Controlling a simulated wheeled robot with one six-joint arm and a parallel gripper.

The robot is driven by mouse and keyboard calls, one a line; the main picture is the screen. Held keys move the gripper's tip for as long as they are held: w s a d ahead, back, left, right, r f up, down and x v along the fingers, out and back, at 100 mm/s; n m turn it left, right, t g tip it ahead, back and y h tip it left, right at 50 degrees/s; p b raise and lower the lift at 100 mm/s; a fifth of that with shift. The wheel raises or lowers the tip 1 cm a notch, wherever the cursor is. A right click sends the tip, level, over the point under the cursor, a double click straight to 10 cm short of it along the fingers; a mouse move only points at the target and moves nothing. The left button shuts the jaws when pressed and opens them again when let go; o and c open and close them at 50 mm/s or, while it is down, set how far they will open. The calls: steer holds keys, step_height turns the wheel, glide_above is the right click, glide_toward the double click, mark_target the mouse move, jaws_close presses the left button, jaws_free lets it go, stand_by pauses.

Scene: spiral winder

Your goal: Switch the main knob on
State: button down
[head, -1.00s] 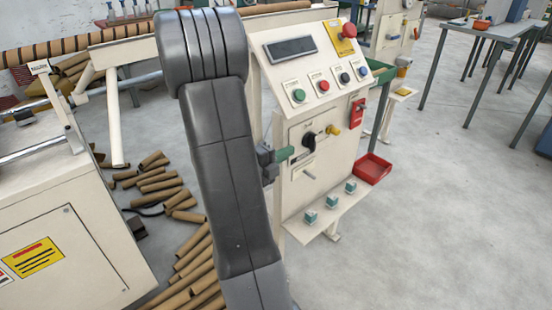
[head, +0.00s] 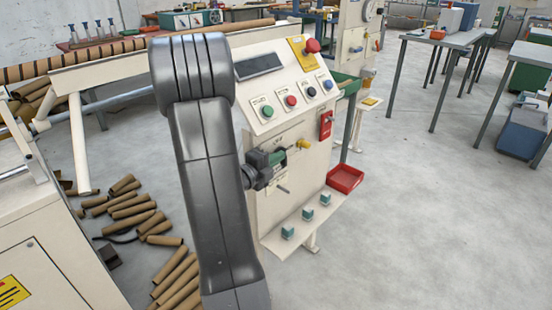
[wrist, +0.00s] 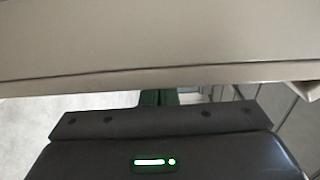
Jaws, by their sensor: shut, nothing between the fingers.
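The cream control cabinet (head: 308,166) stands right of my arm in the head view. The main knob, a black rotary knob on its front in the earlier frame, is now largely hidden behind my gripper (head: 278,157). I cannot read the knob's setting or tell whether I touch it. My gripper is shut and empty, its green fingertips at the cabinet front, left of a yellow knob (head: 303,145). In the wrist view the green fingers (wrist: 158,98) show only in part, below a pale surface that fills the top.
Green (head: 267,112), red (head: 291,101), black and blue buttons and a red emergency stop (head: 312,46) sit above. A red padlock tag (head: 326,124) hangs right. Below are a shelf with small teal blocks (head: 307,215) and a red tray (head: 345,178). Cardboard tubes (head: 130,207) litter the floor left.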

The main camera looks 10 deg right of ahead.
steer(key=shift+w+d+r+g+y, duration=0.15)
steer(key=shift+d+r+g+y, duration=0.1)
steer(key=shift+r, duration=0.1)
steer(key=shift+w+d+r+g+y, duration=0.1)
steer(key=shift+w+r+g+y, duration=0.05)
steer(key=shift+r+g+y, duration=0.15)
steer(key=shift+a+r, duration=0.1)
steer(key=p+v, duration=0.1)
steer(key=v, duration=1.2)
steer(key=shift+s+a, duration=0.2)
steer(key=shift+s, duration=0.1)
